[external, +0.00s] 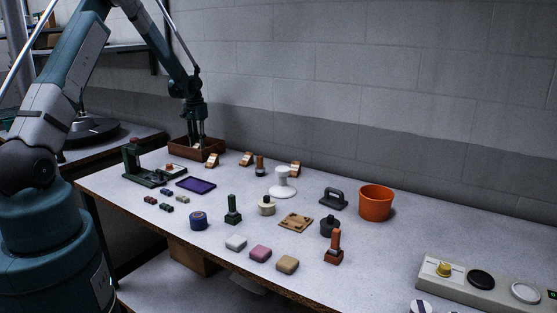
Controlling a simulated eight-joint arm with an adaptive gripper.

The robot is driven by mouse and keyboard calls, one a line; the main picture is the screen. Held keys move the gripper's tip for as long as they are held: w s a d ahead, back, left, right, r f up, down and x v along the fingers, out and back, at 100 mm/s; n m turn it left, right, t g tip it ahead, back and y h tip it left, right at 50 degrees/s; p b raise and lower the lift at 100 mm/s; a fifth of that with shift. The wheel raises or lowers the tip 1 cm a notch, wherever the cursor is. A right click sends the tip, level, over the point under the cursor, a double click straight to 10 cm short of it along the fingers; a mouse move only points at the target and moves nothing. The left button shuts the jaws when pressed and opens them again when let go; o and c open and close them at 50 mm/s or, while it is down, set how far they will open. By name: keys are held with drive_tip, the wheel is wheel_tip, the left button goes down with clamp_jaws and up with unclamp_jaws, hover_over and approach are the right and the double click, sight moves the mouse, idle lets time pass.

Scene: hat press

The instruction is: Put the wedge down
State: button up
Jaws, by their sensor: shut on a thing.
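My gripper (198,143) points down at the brown wooden box (181,155) at the far left end of the table. It is shut on a wedge (197,147), which shows only as a small pale patch between the fingertips, low against the box opening. I cannot tell whether the wedge touches the box floor. Three similar wooden wedges stand on the table: one (212,160) just right of the box, one (246,159) farther right, and one (295,168) beyond that.
A dark green press (134,164) and a purple tray (196,185) lie in front of the box. An orange-brown stamp (260,166) and a white stand (283,184) are to the right. An orange pot (376,203) stands near the wall. Several small blocks and stamps fill the middle.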

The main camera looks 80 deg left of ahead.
sight(198, 143)
drive_tip(key=shift+f, duration=0.2)
drive_tip(key=o, duration=0.9)
drive_tip(key=shift+r, duration=0.15)
wheel_tip(198, 143, up, 12)
drive_tip(key=shift+r, duration=0.1)
idle(0.8)
idle(0.4)
